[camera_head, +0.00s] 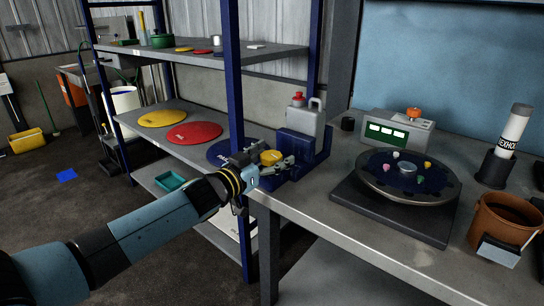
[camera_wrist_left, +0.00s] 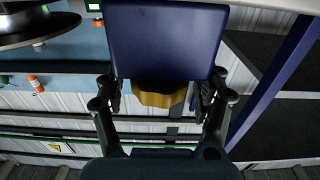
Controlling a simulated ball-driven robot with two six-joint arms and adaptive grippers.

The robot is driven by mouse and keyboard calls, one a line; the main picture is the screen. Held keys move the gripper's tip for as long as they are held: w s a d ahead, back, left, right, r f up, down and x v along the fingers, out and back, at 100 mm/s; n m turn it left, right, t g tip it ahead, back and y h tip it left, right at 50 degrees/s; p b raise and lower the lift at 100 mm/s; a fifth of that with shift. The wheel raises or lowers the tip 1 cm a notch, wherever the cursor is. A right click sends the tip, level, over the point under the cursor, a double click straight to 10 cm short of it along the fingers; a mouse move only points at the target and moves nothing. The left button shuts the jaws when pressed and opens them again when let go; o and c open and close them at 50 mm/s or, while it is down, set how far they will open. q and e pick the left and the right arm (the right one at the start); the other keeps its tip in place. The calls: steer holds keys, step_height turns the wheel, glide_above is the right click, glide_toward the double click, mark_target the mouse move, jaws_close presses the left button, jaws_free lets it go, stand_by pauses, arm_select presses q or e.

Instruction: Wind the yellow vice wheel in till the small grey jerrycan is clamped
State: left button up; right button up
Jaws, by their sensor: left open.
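The yellow vice wheel (camera_head: 271,157) faces the front of the blue vice (camera_head: 312,148) at the workbench's left end. The small grey jerrycan (camera_head: 305,122), with a red cap, stands upright in the vice; the vice body hides its lower part, so I cannot tell whether the jaws touch it. My left gripper (camera_head: 277,165) is open at the wheel. In the left wrist view the wheel (camera_wrist_left: 160,96) shows between the two spread fingers, with a gap on either side, below the blue vice (camera_wrist_left: 165,40). My right gripper is not in view.
A round dark turntable (camera_head: 408,173) with coloured knobs sits right of the vice, before a grey control box (camera_head: 397,130). A brown pot (camera_head: 503,220) stands at the right. A blue shelf post (camera_head: 235,110) rises close left of my gripper. Bare bench top lies in front of the vice.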

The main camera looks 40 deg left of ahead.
arm_select(q)
steer(key=shift+s, duration=0.1)
steer(key=s, duration=1.1)
steer(key=shift+s+a, duration=0.4)
steer(key=shift+a, duration=0.05)
steer(key=shift+f, duration=0.1)
